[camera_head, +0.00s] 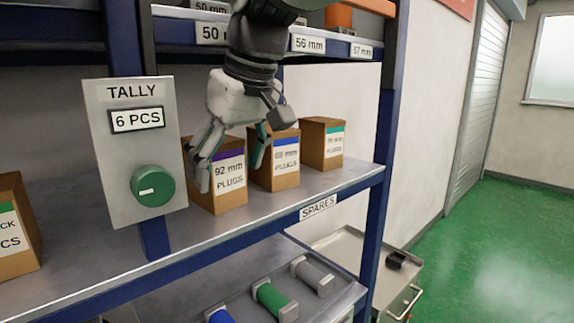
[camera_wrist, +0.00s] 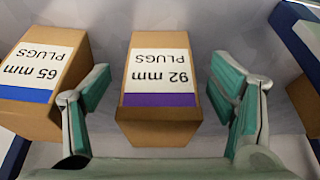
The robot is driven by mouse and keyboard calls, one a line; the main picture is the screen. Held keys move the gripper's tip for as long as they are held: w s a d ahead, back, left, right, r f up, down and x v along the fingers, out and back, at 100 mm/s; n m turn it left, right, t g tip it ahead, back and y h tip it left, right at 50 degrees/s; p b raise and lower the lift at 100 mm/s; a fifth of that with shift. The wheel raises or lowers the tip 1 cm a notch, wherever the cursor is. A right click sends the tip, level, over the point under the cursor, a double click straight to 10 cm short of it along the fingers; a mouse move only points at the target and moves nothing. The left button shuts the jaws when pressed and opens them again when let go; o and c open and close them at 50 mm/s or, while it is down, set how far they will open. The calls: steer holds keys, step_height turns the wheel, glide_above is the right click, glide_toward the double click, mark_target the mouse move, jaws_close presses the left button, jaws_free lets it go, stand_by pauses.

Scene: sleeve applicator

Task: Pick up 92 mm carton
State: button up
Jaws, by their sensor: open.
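The 92 mm carton (camera_head: 229,184) is a brown box with a white label reading "92 mm PLUGS" and a purple band. It stands on the shelf (camera_head: 262,215) behind the tally plate's right edge. In the wrist view the 92 mm carton (camera_wrist: 158,95) lies between the two fingers, with a gap on each side. My gripper (camera_head: 230,172) is open, its fingers at either side of the carton. The wrist view shows my gripper (camera_wrist: 163,105) with teal pads facing the carton. I see no clear contact.
A blue-banded carton (camera_head: 283,160), "65 mm" in the wrist view (camera_wrist: 40,70), stands close to the right. A teal-banded carton (camera_head: 322,145) is farther right. The tally plate (camera_head: 133,110) with a green knob (camera_head: 152,186) and a blue post (camera_head: 153,236) stand left. An upper shelf (camera_head: 190,32) is above.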

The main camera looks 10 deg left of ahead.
steer(key=shift+x, duration=1.1)
steer(key=shift+s+d, duration=0.1)
steer(key=c, duration=1.5)
